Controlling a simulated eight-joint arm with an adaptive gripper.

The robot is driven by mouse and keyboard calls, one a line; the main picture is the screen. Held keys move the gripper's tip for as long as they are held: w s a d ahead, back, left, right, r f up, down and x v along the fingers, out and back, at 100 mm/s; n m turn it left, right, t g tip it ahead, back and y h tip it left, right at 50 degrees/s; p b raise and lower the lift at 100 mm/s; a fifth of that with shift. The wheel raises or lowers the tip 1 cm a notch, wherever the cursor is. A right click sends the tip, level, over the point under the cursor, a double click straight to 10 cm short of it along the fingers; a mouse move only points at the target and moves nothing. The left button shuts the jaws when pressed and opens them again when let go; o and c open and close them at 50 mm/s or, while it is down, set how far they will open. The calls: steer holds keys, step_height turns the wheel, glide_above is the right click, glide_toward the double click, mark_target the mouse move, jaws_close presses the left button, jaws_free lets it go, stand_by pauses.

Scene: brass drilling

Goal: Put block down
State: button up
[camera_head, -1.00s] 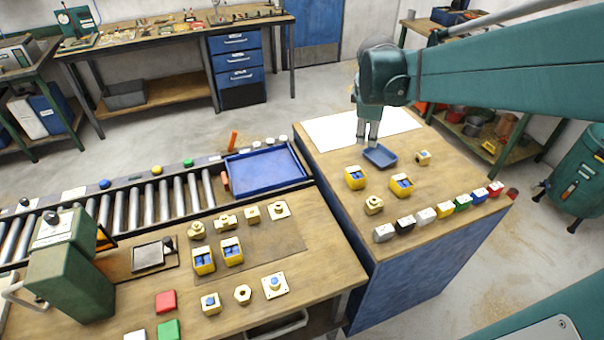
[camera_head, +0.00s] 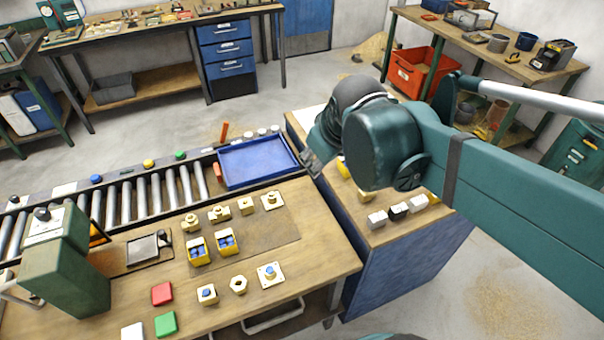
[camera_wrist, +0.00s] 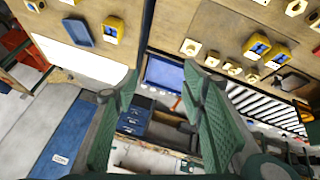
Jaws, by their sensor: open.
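My gripper (camera_head: 314,165) hangs in the air by the left edge of the right bench, close to the blue tray. In the wrist view, its green fingers (camera_wrist: 162,72) are spread wide with nothing between them. The blocks all rest on surfaces. A red block (camera_head: 162,293), a green block (camera_head: 166,323) and a white block (camera_head: 132,331) lie on the front bench. I cannot tell which block the task means.
A large blue tray (camera_head: 225,183) sits at the conveyor's end (camera_head: 130,197). My arm hides much of the right bench; the wrist view shows a small blue tray (camera_wrist: 77,32) there.

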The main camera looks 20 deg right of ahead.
steer(key=s+a+f+m+t+y, duration=0.1)
steer(key=s+a+f+m, duration=0.1)
steer(key=s+a, duration=0.4)
steer(key=shift+s+m, duration=0.15)
steer(key=shift+m, duration=0.45)
steer(key=shift+a+f, duration=0.1)
